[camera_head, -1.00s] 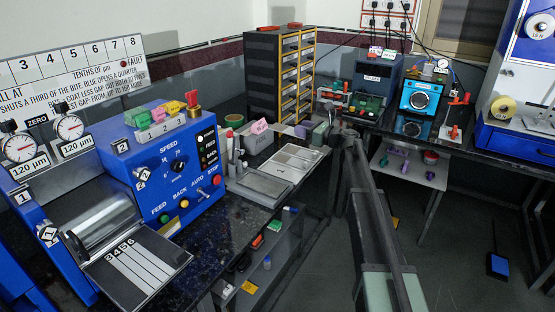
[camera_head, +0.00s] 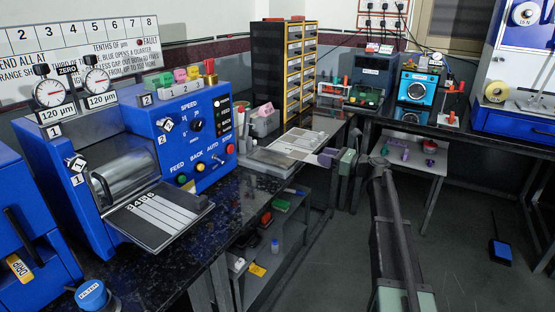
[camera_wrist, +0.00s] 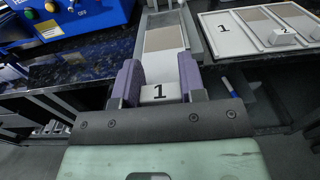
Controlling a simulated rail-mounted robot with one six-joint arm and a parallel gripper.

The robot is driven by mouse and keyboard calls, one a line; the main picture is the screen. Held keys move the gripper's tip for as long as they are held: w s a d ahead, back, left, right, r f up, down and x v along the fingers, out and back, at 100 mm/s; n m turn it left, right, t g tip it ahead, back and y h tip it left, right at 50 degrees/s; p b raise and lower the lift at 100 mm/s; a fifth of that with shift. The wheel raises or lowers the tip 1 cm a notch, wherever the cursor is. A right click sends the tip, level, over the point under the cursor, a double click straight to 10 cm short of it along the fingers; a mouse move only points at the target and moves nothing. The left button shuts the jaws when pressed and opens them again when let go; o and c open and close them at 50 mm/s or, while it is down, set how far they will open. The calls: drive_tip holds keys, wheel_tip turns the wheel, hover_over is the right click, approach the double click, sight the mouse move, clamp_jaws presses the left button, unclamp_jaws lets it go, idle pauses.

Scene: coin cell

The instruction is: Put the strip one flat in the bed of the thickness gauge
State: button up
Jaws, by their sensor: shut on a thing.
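My gripper (camera_wrist: 158,88) is shut on strip one (camera_wrist: 165,62), holding it by its white end block marked 1. The strip is pale with a grey-tan stretch and points away from my gripper. In the wrist view its far part overlaps a grey bed with raised side rails (camera_wrist: 195,40), apparently the thickness gauge. I cannot tell whether the strip touches the bed. In the head view my gripper (camera_head: 331,157) is at the counter's front edge, and a grey plate (camera_head: 266,165), likely the same bed, lies to its left.
A white tray (camera_head: 288,148) lies beside the bed; in the wrist view the tray (camera_wrist: 223,50) holds another strip with a block marked 2. A blue machine (camera_head: 190,135) stands left. A drawer rack (camera_head: 285,70) stands behind.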

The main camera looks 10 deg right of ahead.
hover_over(286, 162)
drive_tip(key=shift+w, duration=0.15)
wheel_tip(286, 162, down, 4)
drive_tip(key=b, duration=0.4)
drive_tip(key=shift+r, duration=0.25)
drive_tip(key=shift+f, duration=0.15)
drive_tip(key=o, duration=0.9)
